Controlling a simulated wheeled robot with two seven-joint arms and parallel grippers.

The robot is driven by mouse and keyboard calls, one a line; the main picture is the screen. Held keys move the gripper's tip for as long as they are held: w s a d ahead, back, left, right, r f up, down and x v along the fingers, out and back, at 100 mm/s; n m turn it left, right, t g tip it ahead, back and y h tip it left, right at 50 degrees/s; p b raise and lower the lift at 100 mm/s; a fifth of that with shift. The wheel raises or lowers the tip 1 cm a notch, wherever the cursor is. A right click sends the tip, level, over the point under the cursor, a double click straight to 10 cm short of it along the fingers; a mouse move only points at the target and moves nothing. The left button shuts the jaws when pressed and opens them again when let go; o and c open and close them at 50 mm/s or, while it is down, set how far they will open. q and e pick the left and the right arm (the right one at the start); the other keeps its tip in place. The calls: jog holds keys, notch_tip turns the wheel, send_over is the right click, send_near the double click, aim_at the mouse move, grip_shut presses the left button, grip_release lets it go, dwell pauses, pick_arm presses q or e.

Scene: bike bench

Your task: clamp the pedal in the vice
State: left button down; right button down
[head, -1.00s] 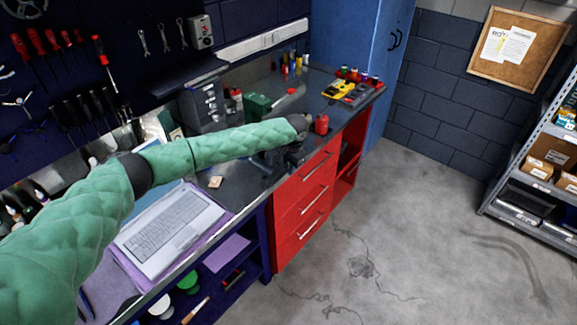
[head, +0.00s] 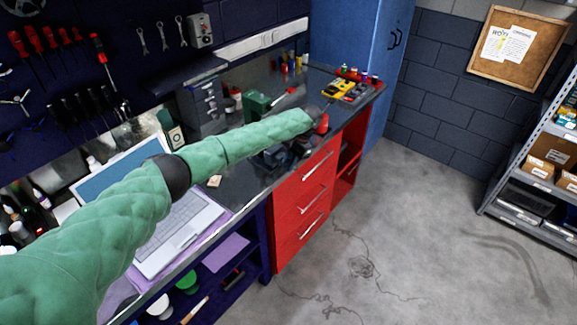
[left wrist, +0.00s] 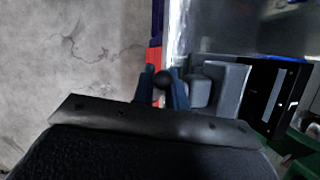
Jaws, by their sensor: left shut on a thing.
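The dark vice (head: 279,156) stands at the front edge of the bench, above the red drawers, partly hidden under my left forearm. My left gripper (head: 319,113) is past it to the upper right, close to a red can, its fingers hardly visible there. In the left wrist view, the two dark blue fingers (left wrist: 164,90) are shut around a dark round-ended knob (left wrist: 164,78); what the knob belongs to is unclear. Grey blocks (left wrist: 226,86), possibly part of the vice, are just right of the fingers. I cannot make out the pedal. My right gripper is not in view.
A red can (head: 322,124) stands near the bench edge beside my left gripper. An open laptop (head: 180,226) lies under my arm. A drawer cabinet (head: 203,108), a green box (head: 256,104) and a yellow meter (head: 336,88) stand farther back. The floor in front is clear.

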pick_arm(q)
jog(key=shift+w+d+r+g+y, duration=0.1)
jog(key=shift+r+g+y, duration=0.05)
jog(key=shift+g+y, duration=0.25)
jog(key=shift+w+d+r+g+y, duration=0.1)
jog(key=shift+g+y, duration=0.2)
jog(key=shift+g, duration=0.2)
jog(key=c, duration=1.7)
grip_release()
jog(key=shift+d, duration=0.1)
jog(key=v, duration=0.7)
jog(key=shift+w+d+r+b, duration=0.15)
jog(key=shift+w+d+b, duration=0.15)
jog(key=shift+b, duration=0.05)
